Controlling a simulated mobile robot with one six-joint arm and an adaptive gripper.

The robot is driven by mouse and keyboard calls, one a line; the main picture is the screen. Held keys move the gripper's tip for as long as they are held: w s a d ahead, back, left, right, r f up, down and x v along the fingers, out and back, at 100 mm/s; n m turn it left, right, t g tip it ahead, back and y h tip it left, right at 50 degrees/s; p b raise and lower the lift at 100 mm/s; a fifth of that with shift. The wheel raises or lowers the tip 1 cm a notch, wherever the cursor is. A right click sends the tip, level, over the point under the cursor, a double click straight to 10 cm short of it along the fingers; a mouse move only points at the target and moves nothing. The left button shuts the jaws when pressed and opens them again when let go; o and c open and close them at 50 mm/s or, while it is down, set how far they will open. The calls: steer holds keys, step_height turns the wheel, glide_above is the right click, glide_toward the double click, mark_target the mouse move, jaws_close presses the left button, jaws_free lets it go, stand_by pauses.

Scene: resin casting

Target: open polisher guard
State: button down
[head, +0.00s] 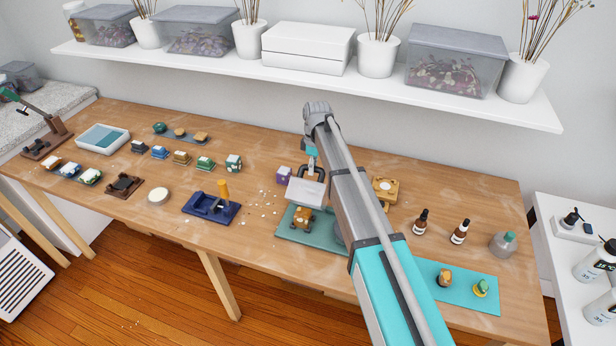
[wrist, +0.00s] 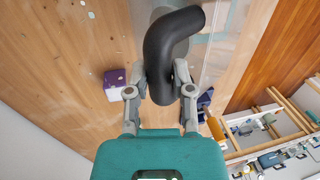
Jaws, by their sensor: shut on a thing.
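The polisher guard (head: 305,193) is a pale, see-through panel at the middle of the table, partly behind my arm. A thick black curved handle (wrist: 168,45) sits between the fingers of my gripper (wrist: 162,88) in the wrist view. In the head view my gripper (head: 312,164) is at the top edge of the guard, and the fingers look closed around the handle. A clear sheet of the guard (wrist: 217,45) shows beyond the handle. A yellow-brown block (head: 302,219) shows just below the panel. My arm hides most of the polisher, and the guard's hinge cannot be made out.
A purple and white block (head: 283,174) stands just left of the guard; it also shows in the wrist view (wrist: 117,85). A blue fixture (head: 211,208) with a yellow post is farther left. A green mat (head: 295,236) lies in front. A white shelf (head: 300,80) hangs behind.

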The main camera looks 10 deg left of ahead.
steer(key=w+f+b, duration=0.3)
steer(key=w, duration=0.3)
steer(key=shift+w+d, duration=0.25)
steer(key=shift+d, duration=0.05)
steer(key=shift+w+f, duration=0.1)
steer(key=c, duration=1)
jaws_free()
steer(key=o, duration=0.5)
steer(key=shift+w+f, duration=0.15)
steer(key=shift+s, duration=0.2)
